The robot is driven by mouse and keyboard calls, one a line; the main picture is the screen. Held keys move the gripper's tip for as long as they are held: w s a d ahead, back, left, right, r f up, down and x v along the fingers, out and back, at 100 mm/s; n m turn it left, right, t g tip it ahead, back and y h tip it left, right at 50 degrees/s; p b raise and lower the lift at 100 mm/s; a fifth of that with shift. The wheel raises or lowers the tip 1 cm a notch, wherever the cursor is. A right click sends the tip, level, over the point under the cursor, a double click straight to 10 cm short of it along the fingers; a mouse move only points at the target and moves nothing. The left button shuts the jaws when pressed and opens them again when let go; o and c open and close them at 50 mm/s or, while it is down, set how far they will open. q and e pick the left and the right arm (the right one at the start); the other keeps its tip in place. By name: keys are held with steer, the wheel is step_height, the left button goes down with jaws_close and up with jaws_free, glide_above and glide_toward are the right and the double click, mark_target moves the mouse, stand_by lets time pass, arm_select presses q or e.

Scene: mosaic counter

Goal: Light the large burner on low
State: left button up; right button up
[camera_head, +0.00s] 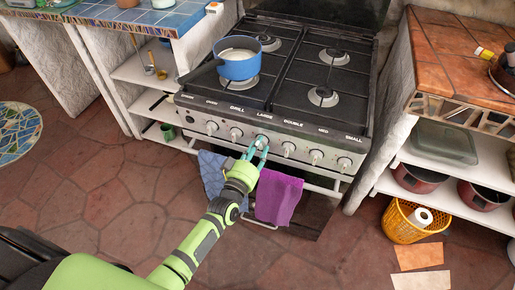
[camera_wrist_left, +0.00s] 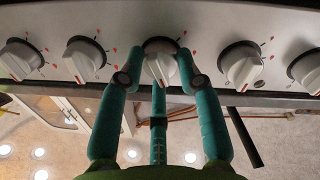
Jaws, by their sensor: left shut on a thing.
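My left gripper (camera_head: 259,148) is at the stove's (camera_head: 274,130) front panel, with its fingers around a white control knob (camera_wrist_left: 160,66) near the LARGE label. In the left wrist view, the teal fingers (camera_wrist_left: 158,78) close on the knob from both sides. The knob's handle points down, slightly tilted; its red marks are partly hidden. A blue pot (camera_head: 238,69) with pale contents stands on the front left burner, hiding most of it. No flame shows at any burner, though the one under the pot is covered. My right gripper is not in view.
Other white knobs (camera_head: 288,149) line the panel on both sides of the held one. A blue towel (camera_head: 216,173) and a purple towel (camera_head: 278,197) hang from the oven rail below. Tiled counters flank the stove. A yellow basket (camera_head: 404,222) stands on the floor at right.

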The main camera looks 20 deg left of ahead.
arm_select(q)
steer(key=n+y+b, duration=0.1)
steer(key=n+b, duration=0.2)
steer(key=n, duration=0.9)
steer(key=n+y+b, duration=0.1)
steer(key=n+b, duration=0.2)
steer(key=n, duration=0.9)
steer(key=shift+n+y+b, duration=0.3)
steer(key=shift+n, duration=0.7)
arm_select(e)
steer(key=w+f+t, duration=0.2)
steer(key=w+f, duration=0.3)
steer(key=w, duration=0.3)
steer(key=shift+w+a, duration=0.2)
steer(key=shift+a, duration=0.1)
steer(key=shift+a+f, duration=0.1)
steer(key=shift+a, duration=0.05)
